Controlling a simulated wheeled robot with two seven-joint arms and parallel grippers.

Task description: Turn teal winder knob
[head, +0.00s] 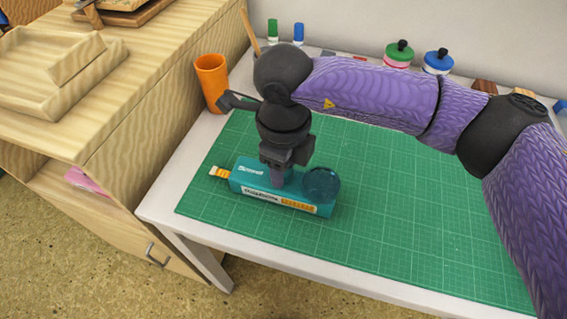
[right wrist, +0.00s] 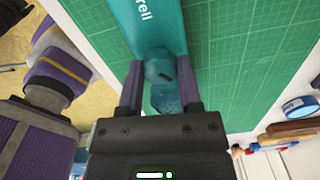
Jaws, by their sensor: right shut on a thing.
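The teal winder (head: 258,184) is a long box with white lettering, lying on the green cutting mat (head: 400,210). A striped orange-and-white strip (head: 219,172) sticks out at its left end. A round see-through teal part (head: 321,186) sits at its right end. My right gripper (head: 277,180) points down onto the top of the winder. In the right wrist view my right gripper (right wrist: 159,75) has its fingers on both sides of the teal knob (right wrist: 158,66), shut on it. In the head view the knob is hidden by the gripper. My left gripper is not in view.
An orange cup (head: 211,80) stands at the mat's back left corner, close to my right wrist. The mat right of the winder is clear. A wooden cabinet (head: 130,100) borders the left.

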